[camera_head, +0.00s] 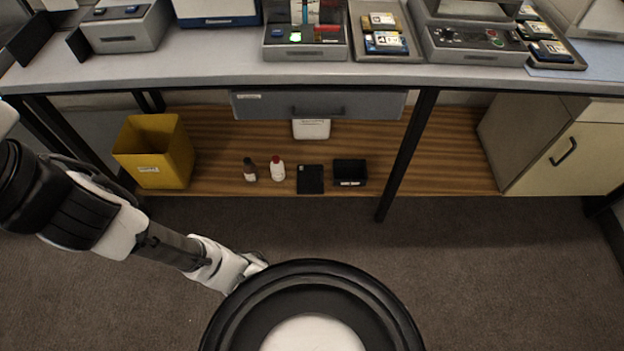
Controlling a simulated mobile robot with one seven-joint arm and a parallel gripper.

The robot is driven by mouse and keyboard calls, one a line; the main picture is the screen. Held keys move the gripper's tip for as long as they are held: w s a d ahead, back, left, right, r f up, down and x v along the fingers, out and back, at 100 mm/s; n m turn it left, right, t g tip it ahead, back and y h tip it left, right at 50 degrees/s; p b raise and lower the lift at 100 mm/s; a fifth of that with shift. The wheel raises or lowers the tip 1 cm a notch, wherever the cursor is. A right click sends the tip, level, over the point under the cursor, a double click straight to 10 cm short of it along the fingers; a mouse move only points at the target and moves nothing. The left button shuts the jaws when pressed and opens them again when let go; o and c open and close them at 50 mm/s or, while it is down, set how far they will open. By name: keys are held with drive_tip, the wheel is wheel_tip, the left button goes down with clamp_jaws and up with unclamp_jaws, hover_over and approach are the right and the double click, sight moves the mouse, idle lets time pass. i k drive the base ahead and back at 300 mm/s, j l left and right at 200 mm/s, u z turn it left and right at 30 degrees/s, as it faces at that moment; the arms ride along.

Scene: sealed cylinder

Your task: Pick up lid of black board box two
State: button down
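On the wooden lower shelf, a black open box (350,172) with a small pale label on its front stands upright. Just left of it lies a flat black piece (310,180) that looks like a lid, with a small pale mark near its top left corner. The two are close together with a narrow gap. No number can be read on either. My gripper (256,264) is low over the floor in front of the shelf, well short of both pieces. Its fingers are too small and partly hidden to tell open from shut.
A dark bottle (250,170) and a white bottle with a red cap (277,170) stand left of the flat piece. A yellow bin (155,152) is further left. A drawer (318,105) hangs above. A black table leg (408,155) stands to the right.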

sight(310, 177)
drive_tip(key=i+l+u, duration=0.2)
drive_tip(key=l, duration=0.35)
drive_tip(key=l+u, duration=0.2)
drive_tip(key=l, duration=0.35)
drive_tip(key=i+l+u, duration=0.2)
drive_tip(key=l, duration=0.4)
drive_tip(key=i, duration=0.85)
